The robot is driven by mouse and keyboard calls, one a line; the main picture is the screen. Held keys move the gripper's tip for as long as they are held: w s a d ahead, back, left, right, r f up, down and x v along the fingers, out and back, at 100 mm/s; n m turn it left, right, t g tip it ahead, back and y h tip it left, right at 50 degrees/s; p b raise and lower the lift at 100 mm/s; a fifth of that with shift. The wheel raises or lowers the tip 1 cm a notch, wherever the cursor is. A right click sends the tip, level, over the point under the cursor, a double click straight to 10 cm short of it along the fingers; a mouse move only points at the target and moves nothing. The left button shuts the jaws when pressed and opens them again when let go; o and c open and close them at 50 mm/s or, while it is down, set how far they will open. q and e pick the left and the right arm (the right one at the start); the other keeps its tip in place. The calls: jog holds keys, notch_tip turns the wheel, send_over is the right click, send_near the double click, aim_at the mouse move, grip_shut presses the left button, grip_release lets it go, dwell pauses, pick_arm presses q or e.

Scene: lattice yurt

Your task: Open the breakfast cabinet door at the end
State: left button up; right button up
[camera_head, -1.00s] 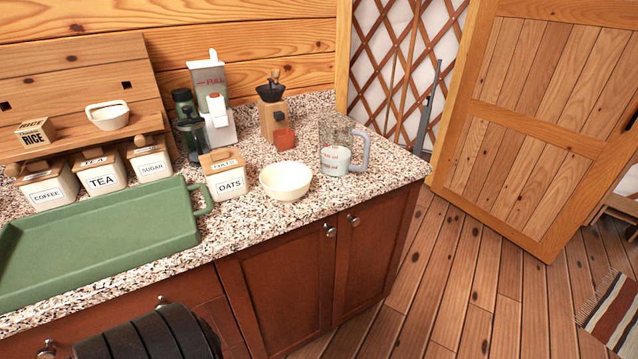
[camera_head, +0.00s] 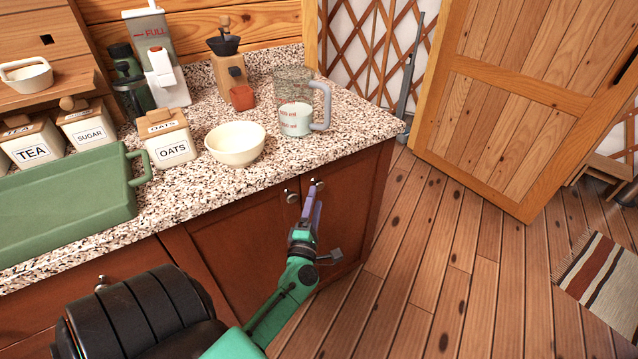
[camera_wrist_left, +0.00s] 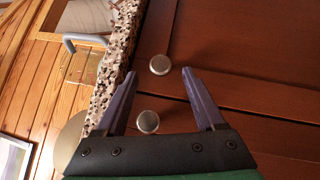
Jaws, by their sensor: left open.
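The end cabinet door (camera_head: 350,222) is dark red-brown wood under the speckled counter and is shut. Its round metal knob (camera_head: 318,185) is near its top left corner. The neighbouring door (camera_head: 235,245) is also shut, with its own knob (camera_head: 291,196) close by. My left gripper (camera_head: 314,192) has its purple fingers up at the end door's knob. In the left wrist view the fingers (camera_wrist_left: 160,74) are apart, with the end knob (camera_wrist_left: 160,65) between their tips and the neighbour knob (camera_wrist_left: 148,122) nearer the palm. Contact cannot be told. My right gripper is not in view.
On the counter (camera_head: 225,205) stand a measuring jug (camera_head: 295,122), a cream bowl (camera_head: 235,145), an oats canister (camera_head: 170,148) and a green tray (camera_head: 70,210). The plank floor (camera_head: 440,260) right of the cabinet is clear up to a striped rug (camera_head: 605,285) and a wooden door (camera_head: 510,110).

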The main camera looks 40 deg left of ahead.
aim_at(319, 189)
pick_arm(q)
jog(key=x, duration=0.6)
grip_shut()
jog(key=shift+d+f, duration=0.1)
dwell(1.1)
